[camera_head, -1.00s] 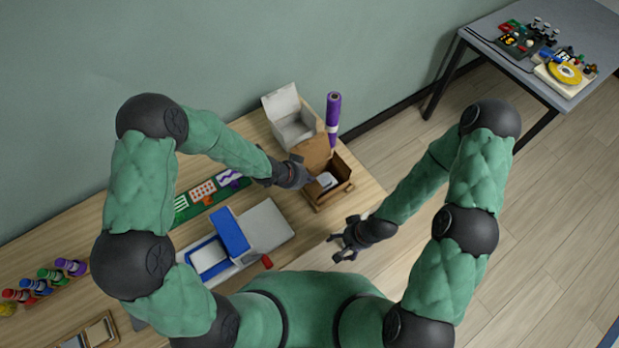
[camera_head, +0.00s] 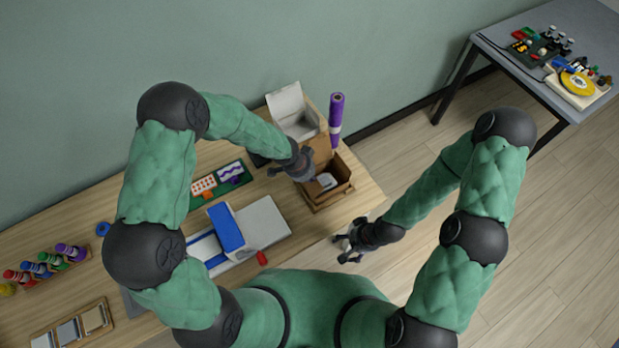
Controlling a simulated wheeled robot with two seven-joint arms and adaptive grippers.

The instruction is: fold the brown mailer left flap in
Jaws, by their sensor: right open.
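The brown mailer (camera_head: 343,186) is an open cardboard box near the right end of the wooden table. Its lid stands up at the back, and a small pale item (camera_head: 327,181) lies inside. My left gripper (camera_head: 297,169) is at the mailer's left side, covering that edge, so the left flap is hidden. I cannot tell whether it touches the flap or how far its fingers are apart. My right gripper (camera_head: 345,247) is open and empty, in front of the mailer and apart from it, near the table's front right edge.
A white open box (camera_head: 291,111) stands behind the mailer, with a purple roll (camera_head: 335,118) upright beside it. A blue and white device (camera_head: 228,229) lies left of my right gripper. Several coloured bottles (camera_head: 45,263) stand at the far left. A grey table (camera_head: 520,75) is at back right.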

